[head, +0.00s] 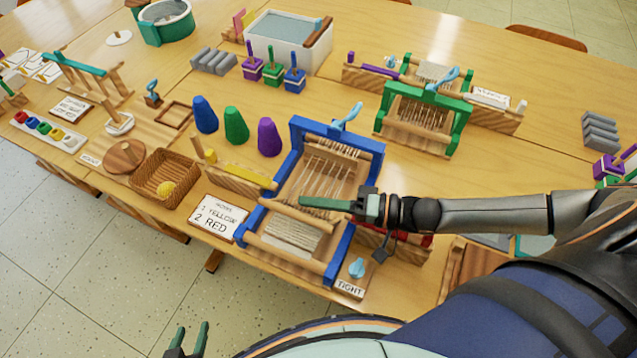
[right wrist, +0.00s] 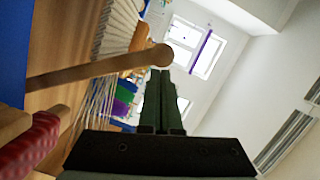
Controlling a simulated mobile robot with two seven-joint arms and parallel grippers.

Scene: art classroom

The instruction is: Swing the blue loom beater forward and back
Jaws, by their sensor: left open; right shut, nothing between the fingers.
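The blue loom (head: 353,233) stands at the front edge of the table, with pale warp threads (head: 318,178) strung between wooden bars. Its far blue crossbar (head: 312,127) carries a light-blue handle (head: 347,116). I cannot tell for certain which bar is the beater. My right gripper (head: 303,202) is shut and empty, reaching from the right over the loom's middle, near a wooden crossbar. In the right wrist view, the shut fingers (right wrist: 161,75) are close to a round-ended wooden rod (right wrist: 95,72); contact is unclear. My left gripper (head: 190,332) is open and empty, low over the floor.
A notes card (head: 218,217) and yellow shuttle (head: 248,178) lie left of the loom. A TIGHT tag (head: 349,288) sits at its near right corner. Blue, green and purple cones (head: 236,125) stand behind. A green loom (head: 420,118) stands farther back.

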